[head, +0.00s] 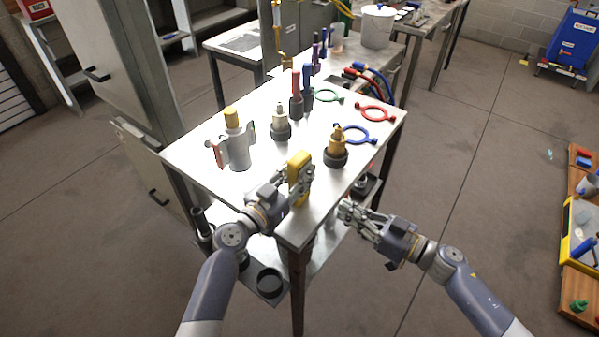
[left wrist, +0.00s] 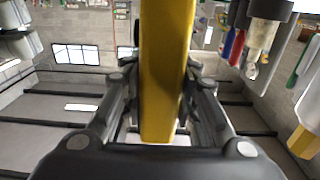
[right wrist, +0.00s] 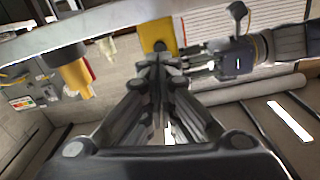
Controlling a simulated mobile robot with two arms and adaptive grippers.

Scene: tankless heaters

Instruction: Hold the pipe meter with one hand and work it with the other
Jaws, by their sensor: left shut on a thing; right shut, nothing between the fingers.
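The pipe meter is a yellow block-like thing (head: 298,178) above the near end of the metal table. My left gripper (head: 300,186) is shut on it, and the yellow body (left wrist: 166,70) stands between the fingers in the left wrist view. The right wrist view also shows the yellow meter (right wrist: 158,33) just beyond the fingertips. My right gripper (head: 345,210) is shut and empty, to the right of the meter and lower, off the table's right edge. Whether its fingertips touch the meter cannot be told, but the head view shows a gap. The meter's working face is not clearly seen.
Open floor (head: 450,170) lies to the right.

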